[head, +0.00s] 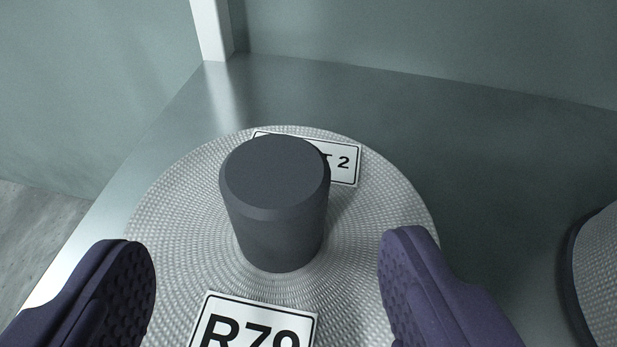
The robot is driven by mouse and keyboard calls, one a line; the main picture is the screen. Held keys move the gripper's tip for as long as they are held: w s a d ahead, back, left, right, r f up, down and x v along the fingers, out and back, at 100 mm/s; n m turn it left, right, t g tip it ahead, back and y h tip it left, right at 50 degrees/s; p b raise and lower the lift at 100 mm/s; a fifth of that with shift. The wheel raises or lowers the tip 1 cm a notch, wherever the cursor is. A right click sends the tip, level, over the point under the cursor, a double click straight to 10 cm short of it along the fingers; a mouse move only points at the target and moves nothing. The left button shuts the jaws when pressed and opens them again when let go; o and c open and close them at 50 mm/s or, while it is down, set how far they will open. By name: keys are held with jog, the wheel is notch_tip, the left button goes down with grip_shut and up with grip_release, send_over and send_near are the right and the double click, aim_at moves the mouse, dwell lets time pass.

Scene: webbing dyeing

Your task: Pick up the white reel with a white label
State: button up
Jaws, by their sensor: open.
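The white reel (183,226) lies flat on a grey metal shelf, with its woven, ridged winding facing up. A dark grey cylindrical core (278,205) stands up from its middle. A white label (255,322) reading "R70" is on its near side, cut off by the bottom edge. A second white label (343,164) ending in "T 2" lies behind the core and is partly hidden by it. My gripper (268,262) is open, with one purple padded finger on each side of the core. Neither finger visibly touches the core.
Another pale reel (597,272) with a dark rim shows at the right edge, on the same shelf (480,150). A white upright post (211,28) stands at the shelf's back left corner. A grey-green wall is behind. The shelf's left edge drops to a floor (35,225).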

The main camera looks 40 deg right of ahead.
aim_at(273, 190)
jog(key=b+x, duration=0.1)
jog(key=x, duration=0.4)
jog(key=r+b+x, duration=0.1)
jog(key=x, duration=0.2)
jog(key=shift+d+b, duration=0.25)
jog(key=shift+b, duration=0.1)
grip_shut()
